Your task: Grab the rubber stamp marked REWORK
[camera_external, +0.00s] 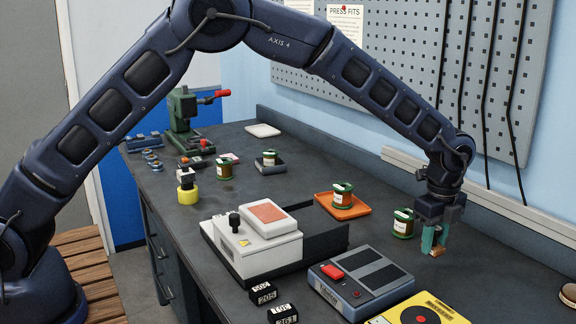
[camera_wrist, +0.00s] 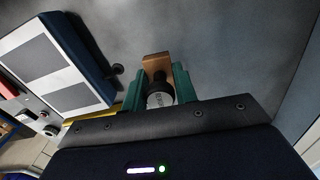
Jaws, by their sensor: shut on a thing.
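My gripper (camera_external: 434,240) is at the right of the bench, pointing down, with its green fingers shut on a stamp. The stamp's brown wooden block (camera_external: 437,253) shows low between the fingertips. In the wrist view the stamp (camera_wrist: 156,64) has a wooden block, a dark handle and a round pale cap (camera_wrist: 160,99) between the green fingers. The lettering on the cap is too small and dark to read, so I cannot tell whether it says REWORK. The block is at or just above the bench top; I cannot tell which.
A grey device with a red button (camera_external: 362,284) and a yellow box (camera_external: 420,309) stand in front of my gripper. The pegboard wall (camera_external: 480,80) rises behind.

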